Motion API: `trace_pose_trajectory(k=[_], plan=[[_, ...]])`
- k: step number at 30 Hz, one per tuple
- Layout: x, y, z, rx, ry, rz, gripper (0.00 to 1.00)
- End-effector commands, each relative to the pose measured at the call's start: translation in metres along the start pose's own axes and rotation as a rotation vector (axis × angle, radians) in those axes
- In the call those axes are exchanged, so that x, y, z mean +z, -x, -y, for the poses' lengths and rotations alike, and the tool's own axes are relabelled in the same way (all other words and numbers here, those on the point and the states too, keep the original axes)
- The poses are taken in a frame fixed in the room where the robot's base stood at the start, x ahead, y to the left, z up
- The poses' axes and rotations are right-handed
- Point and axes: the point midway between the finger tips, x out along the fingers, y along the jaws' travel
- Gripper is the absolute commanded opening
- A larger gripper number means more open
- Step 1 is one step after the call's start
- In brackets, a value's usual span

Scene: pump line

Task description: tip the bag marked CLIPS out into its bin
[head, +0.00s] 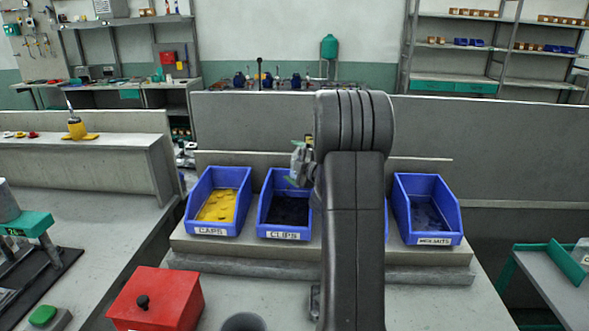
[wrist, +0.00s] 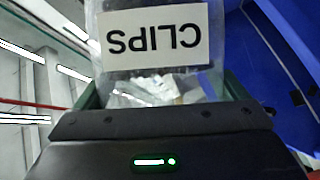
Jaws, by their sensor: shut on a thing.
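My gripper (head: 296,168) is shut on a clear bag (head: 299,156), just above the back right part of the blue bin labelled CLIPS (head: 283,236). In the wrist view the bag's white label (wrist: 152,36) reads CLIPS upside down, and the bag (wrist: 213,78) sits between the green fingers. Pale, shiny bits show through the bag near the gripper. The CLIPS bin has a dark inside; whether clips lie in it I cannot tell. Its right side is partly hidden by my arm. A blue bin wall (wrist: 265,70) fills the right of the wrist view.
A blue bin labelled CAPS (head: 211,231) with yellow pieces stands to the left. Another labelled bin (head: 436,240) stands to the right. A further bin is mostly hidden behind my arm. A red box (head: 160,300) with a black knob is at the front left.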

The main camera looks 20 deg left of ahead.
Motion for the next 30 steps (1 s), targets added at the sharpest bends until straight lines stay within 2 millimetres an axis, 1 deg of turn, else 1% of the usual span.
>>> trace_pose_trajectory(k=[1,30], plan=[[0.0007,-0.0005,0.0039,0.009,0.016,-0.001,0.71],[-0.0076,0.0026,0.0114,0.132,0.314,-0.001,0.71]])
